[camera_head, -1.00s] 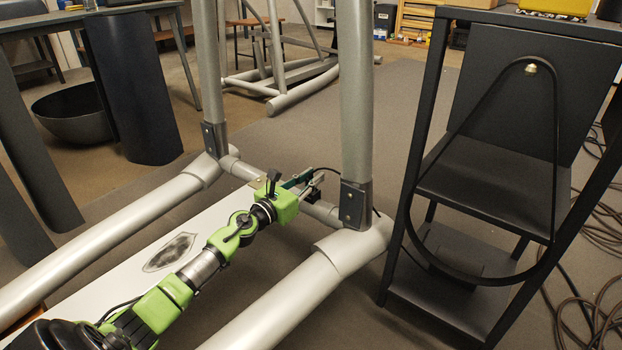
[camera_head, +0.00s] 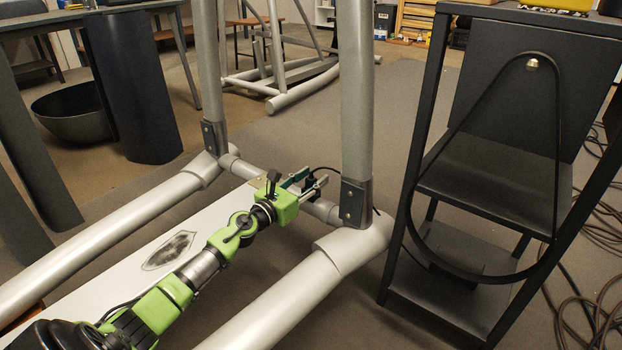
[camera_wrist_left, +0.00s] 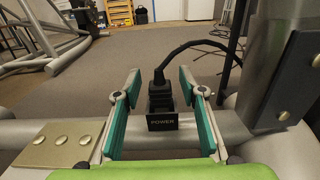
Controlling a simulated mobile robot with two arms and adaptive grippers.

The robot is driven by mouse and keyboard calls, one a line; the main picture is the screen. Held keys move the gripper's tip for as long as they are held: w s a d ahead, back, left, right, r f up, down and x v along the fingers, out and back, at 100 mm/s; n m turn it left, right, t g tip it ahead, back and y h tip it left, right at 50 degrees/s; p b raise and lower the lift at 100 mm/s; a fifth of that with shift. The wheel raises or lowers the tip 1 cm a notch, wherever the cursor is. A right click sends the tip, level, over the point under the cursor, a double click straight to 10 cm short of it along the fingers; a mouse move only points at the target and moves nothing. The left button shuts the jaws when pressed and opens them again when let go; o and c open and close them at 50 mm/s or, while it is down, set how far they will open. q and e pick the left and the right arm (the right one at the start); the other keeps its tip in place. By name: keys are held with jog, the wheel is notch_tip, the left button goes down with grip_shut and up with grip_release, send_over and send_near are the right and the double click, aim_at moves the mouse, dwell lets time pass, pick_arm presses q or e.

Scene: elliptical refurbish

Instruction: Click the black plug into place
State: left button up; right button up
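The black plug (camera_wrist_left: 159,93) stands upright at the black socket marked POWER (camera_wrist_left: 162,121) on the grey crossbar, in the left wrist view. Its cable curves up and off to the right. I cannot tell whether any gap is left between plug and socket. My left gripper (camera_wrist_left: 160,84) is open, with one green-lined finger on each side of the plug and visible space between. In the head view my left gripper (camera_head: 313,179) reaches over the crossbar, and the plug is small and partly hidden by the fingers. My right gripper is not in view.
A thick grey post (camera_head: 357,110) with a dark bracket rises just right of the gripper. A brass plate (camera_wrist_left: 58,142) is on the bar at left. A black shelf frame (camera_head: 402,195) stands to the right.

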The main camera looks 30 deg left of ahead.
pick_arm(q)
jog(key=s, duration=0.7)
jog(key=shift+s+a, duration=0.25)
jog(key=shift+a, duration=0.05)
dwell(0.6)
